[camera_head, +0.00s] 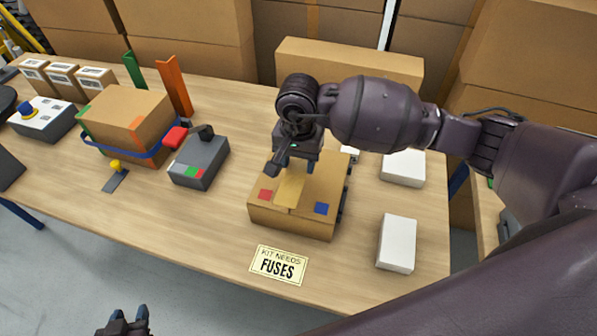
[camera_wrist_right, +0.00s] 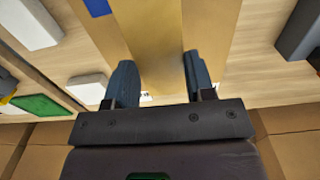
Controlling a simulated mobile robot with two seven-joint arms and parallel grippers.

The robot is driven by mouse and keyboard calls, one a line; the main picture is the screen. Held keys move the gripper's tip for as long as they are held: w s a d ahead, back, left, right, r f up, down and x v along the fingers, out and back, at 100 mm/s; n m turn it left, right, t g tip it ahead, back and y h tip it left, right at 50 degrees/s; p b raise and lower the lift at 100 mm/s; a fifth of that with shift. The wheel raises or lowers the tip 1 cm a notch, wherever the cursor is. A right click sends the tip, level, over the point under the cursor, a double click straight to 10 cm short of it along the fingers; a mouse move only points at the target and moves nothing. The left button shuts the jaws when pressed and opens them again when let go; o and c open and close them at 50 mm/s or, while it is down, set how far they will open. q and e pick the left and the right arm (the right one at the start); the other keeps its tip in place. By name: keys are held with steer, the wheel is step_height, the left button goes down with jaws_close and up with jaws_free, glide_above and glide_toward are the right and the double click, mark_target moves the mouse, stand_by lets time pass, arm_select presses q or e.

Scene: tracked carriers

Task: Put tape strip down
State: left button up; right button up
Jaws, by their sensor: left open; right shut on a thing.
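A tan tape strip (camera_head: 289,190) lies along the top of a closed cardboard box (camera_head: 318,213) with a red square and a blue square on it. My right gripper (camera_head: 297,168) points down over the far part of the box and is shut on the strip. In the right wrist view, the strip (camera_wrist_right: 172,35) runs between the two fingers. Whether the whole strip touches the box cannot be told, since the gripper hides its far end. My left gripper (camera_head: 127,322) is open and empty at the bottom edge, below the table's front edge.
A yellow "KIT NEEDS FUSES" card (camera_head: 278,265) lies in front of the box. White boxes (camera_head: 397,243) stand to its right. A grey device (camera_head: 199,161) and a blue-strapped carton (camera_head: 126,124) stand left. A larger carton (camera_head: 350,62) stands behind.

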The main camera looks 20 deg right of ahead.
mark_target(298, 167)
steer(key=shift+f, duration=2.5)
steer(key=shift+f, duration=0.15)
steer(key=shift+f+b, duration=0.45)
steer(key=shift+b, duration=0.15)
steer(key=o, duration=0.9)
steer(key=shift+r, duration=0.1)
